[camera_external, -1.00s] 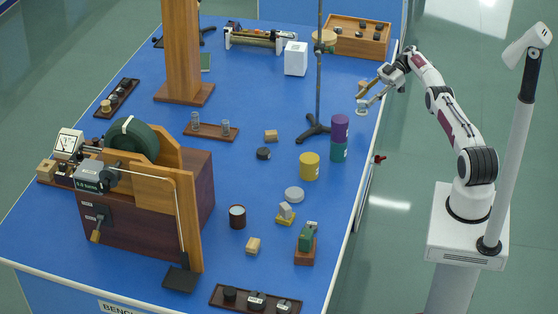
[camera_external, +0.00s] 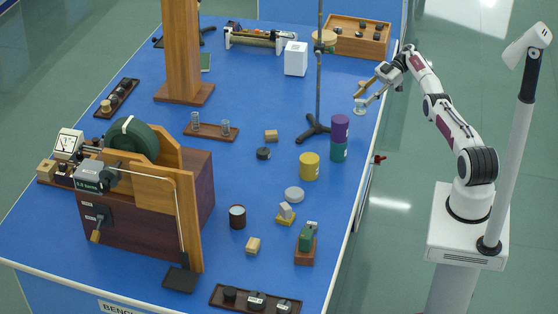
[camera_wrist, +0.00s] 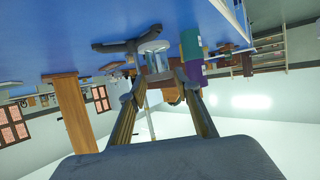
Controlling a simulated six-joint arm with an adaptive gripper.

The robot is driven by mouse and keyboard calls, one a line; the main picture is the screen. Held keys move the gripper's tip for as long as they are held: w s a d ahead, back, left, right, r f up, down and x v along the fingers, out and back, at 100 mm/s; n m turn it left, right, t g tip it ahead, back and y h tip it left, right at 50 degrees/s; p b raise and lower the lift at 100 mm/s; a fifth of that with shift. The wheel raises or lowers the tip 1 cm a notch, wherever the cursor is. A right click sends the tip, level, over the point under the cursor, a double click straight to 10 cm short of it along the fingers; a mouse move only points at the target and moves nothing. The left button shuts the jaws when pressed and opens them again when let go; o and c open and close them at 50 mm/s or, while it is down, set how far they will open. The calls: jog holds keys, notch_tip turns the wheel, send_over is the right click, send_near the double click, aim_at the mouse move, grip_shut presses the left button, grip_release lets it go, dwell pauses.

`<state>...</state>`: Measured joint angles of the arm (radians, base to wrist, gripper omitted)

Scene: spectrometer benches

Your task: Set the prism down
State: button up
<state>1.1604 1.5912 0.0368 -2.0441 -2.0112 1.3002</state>
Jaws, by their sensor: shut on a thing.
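My gripper (camera_external: 364,95) is at the right edge of the blue bench, beyond the purple and teal cylinders in the external view. In the wrist view its two fingers (camera_wrist: 157,84) close on a clear, glassy piece with a pale round disc, which I take to be the prism (camera_wrist: 157,62). In the external view the prism (camera_external: 361,106) shows as a small pale shape at the fingertips. It appears held above the bench top; the exact gap cannot be told. The fingers hide part of its sides.
The purple cylinder (camera_external: 340,126) sits on the teal one (camera_external: 338,149), near my gripper. A dark stand with a tall rod (camera_external: 318,85) is to the left. A wooden tray (camera_external: 345,47) lies at the back. Blue bench top (camera_external: 275,100) is clear left of the rod.

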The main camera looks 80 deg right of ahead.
jog(key=shift+w+a+r, duration=0.5)
jog(key=shift+w+r, duration=0.25)
jog(key=shift+w, duration=0.05)
jog(key=shift+a+r, duration=0.1)
jog(key=shift+w+a+r+n+g+y, duration=0.3)
jog(key=shift+w+a+r+n, duration=0.1)
jog(key=shift+w+a+r, duration=0.55)
dwell(0.5)
jog(key=w+a+r+n+g, duration=0.1)
jog(key=w+a+r, duration=0.2)
jog(key=a, duration=0.6)
jog(key=w+a+r+n+g+y, duration=0.1)
jog(key=w+a+r, duration=0.15)
jog(key=a, duration=0.55)
jog(key=w+a+r+g, duration=0.1)
jog(key=w+a+r, duration=0.2)
jog(key=a, duration=0.6)
jog(key=s+a+f, duration=0.4)
jog(key=s+a, duration=0.1)
jog(key=a, duration=0.3)
jog(key=s+a+f+t, duration=0.1)
jog(key=s+a+f, duration=0.3)
jog(key=a, duration=0.3)
jog(key=shift+s+a, duration=0.4)
